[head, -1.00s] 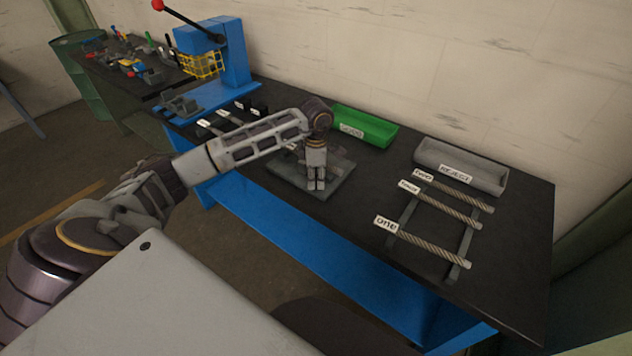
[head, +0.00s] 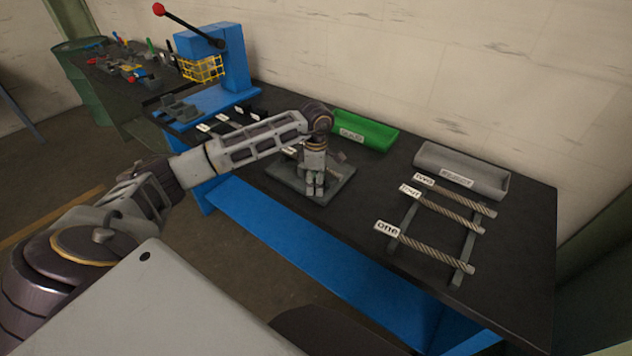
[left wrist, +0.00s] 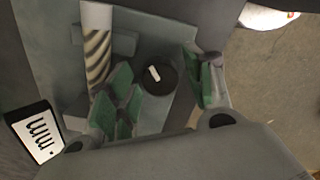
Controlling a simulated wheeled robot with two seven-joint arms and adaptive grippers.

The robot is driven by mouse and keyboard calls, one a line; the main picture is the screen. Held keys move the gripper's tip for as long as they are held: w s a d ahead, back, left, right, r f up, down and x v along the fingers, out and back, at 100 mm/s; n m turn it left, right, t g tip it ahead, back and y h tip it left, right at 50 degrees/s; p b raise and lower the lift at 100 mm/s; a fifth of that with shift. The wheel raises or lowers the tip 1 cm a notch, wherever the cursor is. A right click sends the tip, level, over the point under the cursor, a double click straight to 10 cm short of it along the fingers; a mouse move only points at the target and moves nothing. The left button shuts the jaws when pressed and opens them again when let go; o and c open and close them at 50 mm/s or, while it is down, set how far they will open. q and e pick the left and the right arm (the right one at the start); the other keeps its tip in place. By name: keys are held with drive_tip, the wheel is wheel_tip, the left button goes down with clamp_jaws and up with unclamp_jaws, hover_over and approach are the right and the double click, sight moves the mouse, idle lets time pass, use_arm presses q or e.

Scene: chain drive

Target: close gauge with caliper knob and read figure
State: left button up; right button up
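The gauge sits on a grey plate (head: 335,187) on the dark bench, partly hidden by my left gripper (head: 314,190), which points down over it. In the left wrist view the black round knob (left wrist: 158,76) with a white mark lies between the green-padded fingers of my left gripper (left wrist: 160,88). The fingers are apart, with gaps visible beside the knob. A twisted rod (left wrist: 97,52) lies at the gauge beside the left finger. A white display (left wrist: 38,132) reads "mm"; no figure is legible. My right gripper is out of view.
A green tray (head: 364,144) and a grey tray labelled REJECT (head: 490,184) stand at the back. A blue press (head: 236,60) stands left.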

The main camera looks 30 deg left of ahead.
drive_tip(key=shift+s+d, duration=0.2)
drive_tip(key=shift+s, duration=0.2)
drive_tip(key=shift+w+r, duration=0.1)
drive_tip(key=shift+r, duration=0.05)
use_arm(q)
drive_tip(key=shift+n+p, duration=1.25)
drive_tip(key=shift+n, duration=0.25)
drive_tip(key=shift+n+p, duration=1.15)
drive_tip(key=shift+n, duration=0.35)
drive_tip(key=shift+n+p, duration=0.8)
drive_tip(key=shift+n, duration=0.4)
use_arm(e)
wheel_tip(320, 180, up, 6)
use_arm(q)
drive_tip(key=shift+n, duration=0.3)
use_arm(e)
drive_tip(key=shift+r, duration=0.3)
